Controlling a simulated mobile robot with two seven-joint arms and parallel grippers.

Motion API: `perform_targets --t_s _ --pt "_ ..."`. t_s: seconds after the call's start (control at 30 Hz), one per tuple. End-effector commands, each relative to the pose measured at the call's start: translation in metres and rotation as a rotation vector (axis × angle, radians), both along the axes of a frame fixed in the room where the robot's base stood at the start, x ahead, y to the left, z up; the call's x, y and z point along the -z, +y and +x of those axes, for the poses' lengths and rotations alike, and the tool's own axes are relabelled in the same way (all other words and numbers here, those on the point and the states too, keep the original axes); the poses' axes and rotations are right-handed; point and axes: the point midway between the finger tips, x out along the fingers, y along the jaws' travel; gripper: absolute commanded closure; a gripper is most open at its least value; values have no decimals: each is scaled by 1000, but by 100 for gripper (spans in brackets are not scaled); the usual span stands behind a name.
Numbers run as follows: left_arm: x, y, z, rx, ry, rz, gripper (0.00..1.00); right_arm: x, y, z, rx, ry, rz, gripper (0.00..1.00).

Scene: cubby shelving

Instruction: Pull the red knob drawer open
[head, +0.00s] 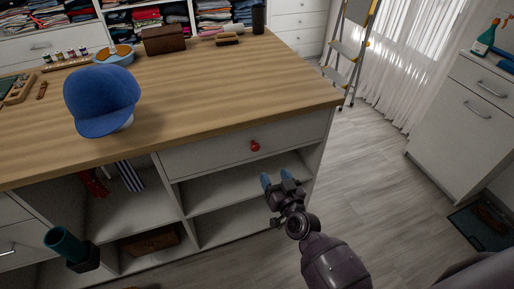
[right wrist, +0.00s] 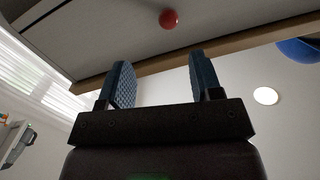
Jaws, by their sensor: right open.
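The drawer (head: 215,155) with the red knob (head: 255,146) is a wide white front just under the wooden top of the island. Its front looks shut, flush with the cabinet. My right gripper (head: 276,182) is open and empty, below and slightly right of the knob in the head view, apart from it. In the right wrist view the red knob (right wrist: 169,19) is beyond the two blue fingers (right wrist: 161,82), near the top edge, with nothing between the fingers.
Open shelves (head: 235,195) lie below the drawer. A blue cap (head: 101,98) sits on the wooden top (head: 210,95). A stepladder (head: 347,55) stands behind; a white cabinet (head: 468,125) is at right.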

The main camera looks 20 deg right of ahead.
Motion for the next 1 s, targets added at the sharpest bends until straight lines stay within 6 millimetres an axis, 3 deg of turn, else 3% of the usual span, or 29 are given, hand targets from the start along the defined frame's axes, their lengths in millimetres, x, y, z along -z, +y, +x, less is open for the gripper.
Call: perform_targets --t_s 0.37,0.8,1.0 --pt "1 -1 0 2 0 0 57 -6 4 37 27 -32 28 41" --pt "15 -3 -3 -1 21 -6 57 -4 7 101 25 -30 26 41" --pt "18 -3 -3 1 24 -5 57 -4 7 120 26 -31 26 41"
